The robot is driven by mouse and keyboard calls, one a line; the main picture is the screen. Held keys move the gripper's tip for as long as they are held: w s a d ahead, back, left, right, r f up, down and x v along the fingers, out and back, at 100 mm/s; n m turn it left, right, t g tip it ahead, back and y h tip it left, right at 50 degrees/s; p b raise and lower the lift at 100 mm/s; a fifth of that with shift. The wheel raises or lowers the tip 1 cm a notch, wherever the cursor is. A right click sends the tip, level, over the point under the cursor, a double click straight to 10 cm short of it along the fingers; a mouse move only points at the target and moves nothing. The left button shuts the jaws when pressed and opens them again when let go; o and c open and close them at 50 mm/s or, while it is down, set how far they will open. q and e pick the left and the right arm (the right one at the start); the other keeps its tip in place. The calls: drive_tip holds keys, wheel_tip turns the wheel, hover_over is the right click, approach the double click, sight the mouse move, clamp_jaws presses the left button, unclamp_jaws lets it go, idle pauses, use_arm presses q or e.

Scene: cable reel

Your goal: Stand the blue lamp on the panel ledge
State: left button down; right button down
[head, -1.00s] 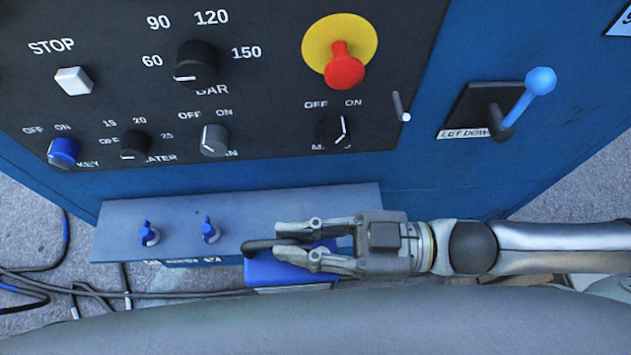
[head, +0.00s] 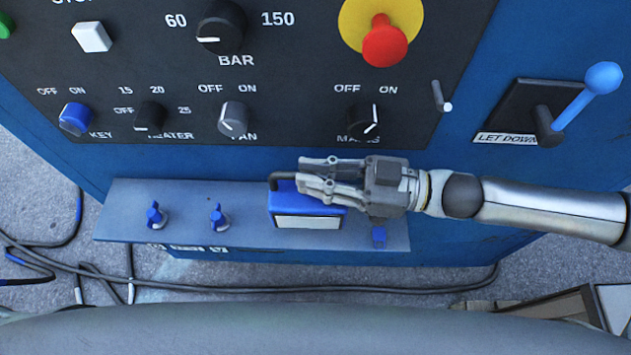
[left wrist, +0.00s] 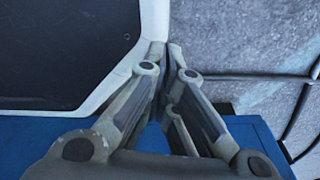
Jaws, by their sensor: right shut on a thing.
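The blue lamp (head: 284,202) is a small box with a white front face and a dark handle on top. It is upright over the right half of the panel ledge (head: 120,222) in the head view. I cannot tell whether its base touches the ledge. My right gripper (head: 302,175) comes in from the right and is shut on the lamp, its fingers at the handle and covering the lamp's upper right. My left gripper (left wrist: 168,48) shows only in the left wrist view. Its fingertips come together with no lamp between them.
Two blue valve handles (head: 156,215) stand on the ledge left of the lamp, and another blue fitting (head: 379,236) is at its right. The panel's knobs and red button (head: 386,42) rise behind. A blue-knobbed lever (head: 603,78) is at the right. Cables (head: 330,290) lie below.

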drive_tip(key=shift+w+f, duration=0.65)
drive_tip(key=shift+f, duration=0.1)
wheel_tip(320, 180, down, 2)
drive_tip(key=shift+f, duration=0.6)
use_arm(q)
drive_tip(key=shift+s+f, duration=0.1)
drive_tip(key=shift+s, duration=0.85)
drive_tip(key=shift+w, duration=0.1)
use_arm(e)
drive_tip(key=c, duration=1.9)
unclamp_jaws()
drive_tip(key=shift+f, duration=0.2)
drive_tip(key=o, duration=0.5)
drive_tip(key=shift+c, duration=0.2)
use_arm(q)
drive_tip(key=shift+w, duration=0.15)
